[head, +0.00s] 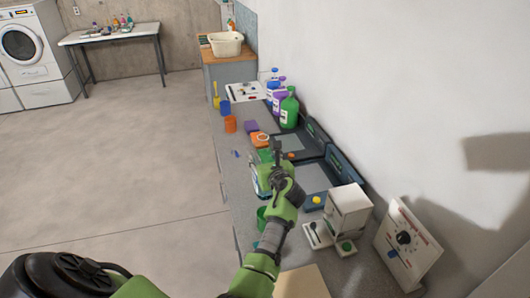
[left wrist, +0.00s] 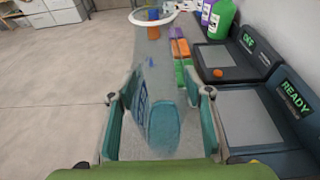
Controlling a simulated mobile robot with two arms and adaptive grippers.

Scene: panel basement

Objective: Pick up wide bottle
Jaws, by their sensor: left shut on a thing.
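The wide bottle (head: 261,180) looks see-through with blue parts. It is over the grey counter, partly hidden behind my left gripper (head: 274,163) in the head view. In the left wrist view the bottle (left wrist: 163,124) lies between the two teal fingers of my left gripper (left wrist: 160,97), which is shut on it. I cannot tell whether the bottle's base touches the counter. My right gripper is not in view.
Two dark scale-like devices with grey plates (head: 316,178) stand along the wall side. Green and purple bottles (head: 289,110) stand beyond them. Orange and purple blocks (head: 260,139) and an orange cup (head: 230,124) lie ahead. A white machine (head: 349,210) stands nearer on the right.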

